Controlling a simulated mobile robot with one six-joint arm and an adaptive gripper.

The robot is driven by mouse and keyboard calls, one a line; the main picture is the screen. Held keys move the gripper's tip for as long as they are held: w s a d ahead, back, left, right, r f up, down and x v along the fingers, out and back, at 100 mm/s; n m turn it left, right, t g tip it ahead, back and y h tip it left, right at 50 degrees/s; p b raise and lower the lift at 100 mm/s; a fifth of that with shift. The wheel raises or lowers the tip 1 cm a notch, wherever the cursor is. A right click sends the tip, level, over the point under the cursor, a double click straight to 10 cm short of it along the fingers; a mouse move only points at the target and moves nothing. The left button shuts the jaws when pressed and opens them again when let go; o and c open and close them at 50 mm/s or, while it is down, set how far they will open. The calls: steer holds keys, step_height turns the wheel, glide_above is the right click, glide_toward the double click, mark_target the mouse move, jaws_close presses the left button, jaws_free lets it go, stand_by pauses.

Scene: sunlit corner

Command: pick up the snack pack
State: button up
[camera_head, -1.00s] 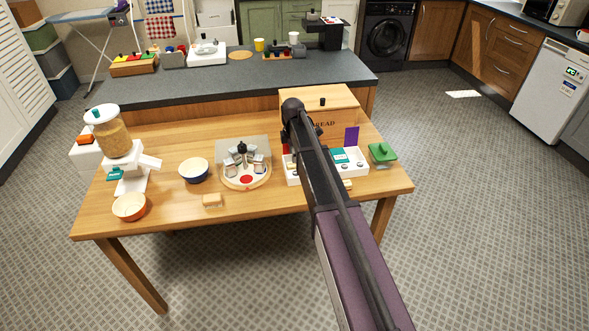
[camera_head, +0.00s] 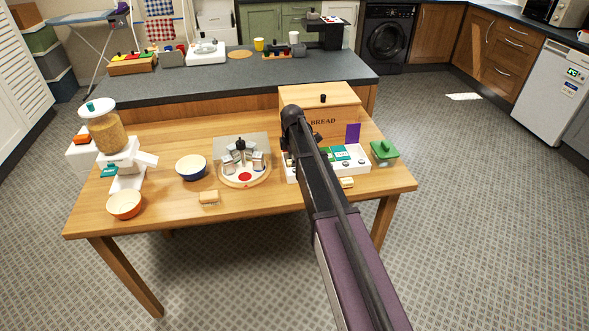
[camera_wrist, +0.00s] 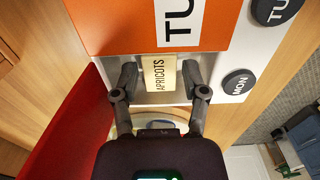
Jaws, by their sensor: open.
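A small pale yellow pack marked APRICOTS (camera_wrist: 160,78) sits in the wrist view between the two fingers of my gripper (camera_wrist: 161,82). The fingers are open, one on each side of the pack; I cannot tell whether they touch it. An orange panel with a TU label (camera_wrist: 150,25) lies just beyond the pack, and a red panel (camera_wrist: 72,125) stands at left. In the head view my arm covers the left part of the white day box (camera_head: 359,163), and the pack between the fingers is hidden there.
A bread box (camera_head: 345,97) stands right behind the day box, with a raised purple lid (camera_head: 353,132) near it. A round turntable (camera_head: 244,181), a blue bowl (camera_head: 191,168) and an orange bowl (camera_head: 125,205) stand to the left.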

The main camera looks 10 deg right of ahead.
steer(key=shift+f, duration=0.45)
stand_by(0.3)
steer(key=c, duration=0.8)
